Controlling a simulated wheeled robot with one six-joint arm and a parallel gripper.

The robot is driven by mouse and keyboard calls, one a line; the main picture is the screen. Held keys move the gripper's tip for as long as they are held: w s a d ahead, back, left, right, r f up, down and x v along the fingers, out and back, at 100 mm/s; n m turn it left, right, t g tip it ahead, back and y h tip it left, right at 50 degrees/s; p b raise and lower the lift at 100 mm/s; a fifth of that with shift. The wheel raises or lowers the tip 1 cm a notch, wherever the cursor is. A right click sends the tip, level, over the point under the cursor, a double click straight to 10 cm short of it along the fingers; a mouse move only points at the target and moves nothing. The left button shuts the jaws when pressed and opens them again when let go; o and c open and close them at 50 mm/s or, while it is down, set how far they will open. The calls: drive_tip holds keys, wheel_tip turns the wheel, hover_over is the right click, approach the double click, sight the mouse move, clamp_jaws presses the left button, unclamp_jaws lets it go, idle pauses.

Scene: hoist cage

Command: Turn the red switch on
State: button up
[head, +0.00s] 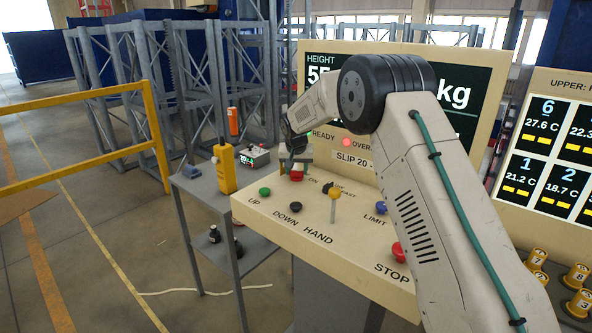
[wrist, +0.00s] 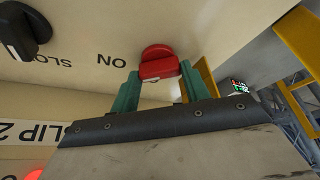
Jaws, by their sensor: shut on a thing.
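The red switch (head: 297,175) is a round red knob with a raised grip bar, at the upper left of the cream control desk (head: 262,203). In the wrist view the red switch (wrist: 158,62) sits between the two green fingers of my gripper (wrist: 160,78), with a finger on each side of its bar. The bar lies nearly level across that view. The printed word ON is beside the knob. In the head view my gripper (head: 296,160) is over the switch and partly hides it.
A black rotary knob (wrist: 22,30) is close by. The desk front has a green UP button (head: 265,191), a black DOWN button (head: 295,207), a yellow-topped lever (head: 334,194), a blue LIMIT button (head: 381,208) and a red STOP button (head: 398,251). A yellow pendant (head: 224,168) stands left.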

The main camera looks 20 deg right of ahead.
idle(0.5)
drive_tip(key=o, duration=1)
drive_tip(key=shift+s+r, duration=0.1)
drive_tip(key=v, duration=0.7)
drive_tip(key=shift+r, duration=0.25)
drive_tip(key=shift+s+a, duration=0.1)
drive_tip(key=shift+s, duration=0.05)
